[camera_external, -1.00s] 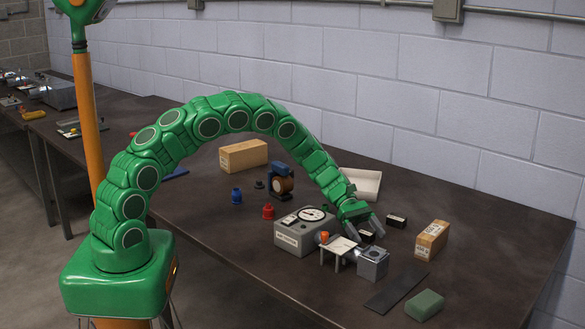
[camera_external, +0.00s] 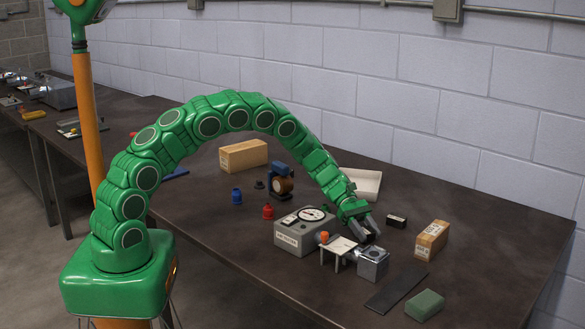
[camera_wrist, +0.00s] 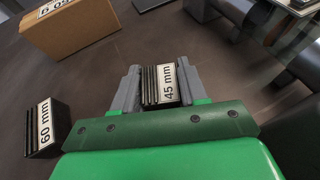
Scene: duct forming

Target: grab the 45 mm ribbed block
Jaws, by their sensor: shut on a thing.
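The 45 mm ribbed block (camera_wrist: 160,85) is black with ribs on one side and a white "45 mm" label. In the wrist view it sits between the two grey fingers of my gripper (camera_wrist: 158,84), which are shut on it. In the external view my gripper (camera_external: 369,229) is low at the table, just behind the small white stand, and the block is mostly hidden by the fingers. A second black ribbed block, labelled 60 mm (camera_wrist: 45,127), lies apart at the left of the wrist view. It also shows in the external view (camera_external: 397,221).
A cardboard-coloured box (camera_external: 431,239) stands right of the 60 mm block. The white stand (camera_external: 338,247), a grey metal block (camera_external: 373,263) and a grey dial gauge box (camera_external: 300,232) are close to my gripper. A white tray (camera_external: 362,183) lies behind.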

